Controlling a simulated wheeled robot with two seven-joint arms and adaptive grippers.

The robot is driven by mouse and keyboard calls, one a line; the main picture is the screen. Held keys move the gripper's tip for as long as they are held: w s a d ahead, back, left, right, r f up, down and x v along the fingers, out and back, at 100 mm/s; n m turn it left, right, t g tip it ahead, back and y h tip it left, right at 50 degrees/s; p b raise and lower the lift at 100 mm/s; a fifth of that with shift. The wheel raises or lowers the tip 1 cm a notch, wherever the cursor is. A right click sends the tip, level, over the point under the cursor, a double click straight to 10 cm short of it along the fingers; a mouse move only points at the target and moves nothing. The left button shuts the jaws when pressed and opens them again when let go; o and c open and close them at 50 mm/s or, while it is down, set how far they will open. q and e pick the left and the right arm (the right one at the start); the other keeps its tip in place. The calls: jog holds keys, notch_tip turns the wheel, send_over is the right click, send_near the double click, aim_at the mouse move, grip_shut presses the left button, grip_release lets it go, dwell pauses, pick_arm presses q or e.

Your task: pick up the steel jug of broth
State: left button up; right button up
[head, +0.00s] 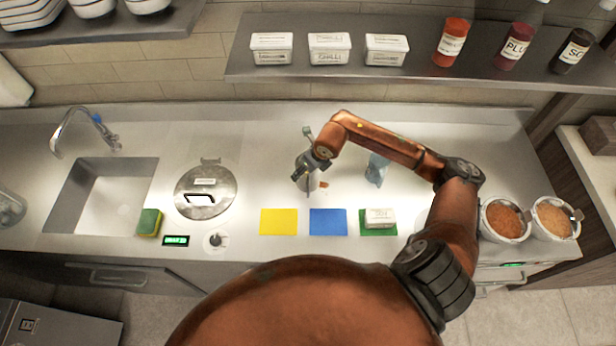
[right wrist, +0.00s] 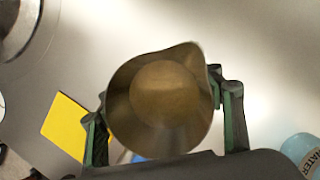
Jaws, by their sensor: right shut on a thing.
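The steel jug (right wrist: 160,95) fills the middle of the right wrist view, seen from above into its open mouth, with a pouring lip at upper right. A brownish round surface shows inside it. My right gripper (right wrist: 165,128) has one green-padded finger on each side of the jug and is shut on it. In the head view my right gripper (head: 305,172) is over the counter, behind the coloured mats; the jug is hard to make out there. I cannot tell whether it touches the counter. My left gripper is out of view.
A blue water bottle (head: 376,168) stands right of the gripper. A yellow mat (head: 278,222), a blue mat (head: 328,222) and a green mat (head: 370,230) with a white tub (head: 380,216) lie in front. A lidded well (head: 206,212) is left; shelf (head: 400,78) above.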

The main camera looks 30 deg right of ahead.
jog(key=c, duration=0.5)
jog(key=shift+r, duration=0.1)
jog(key=shift+r, duration=0.1)
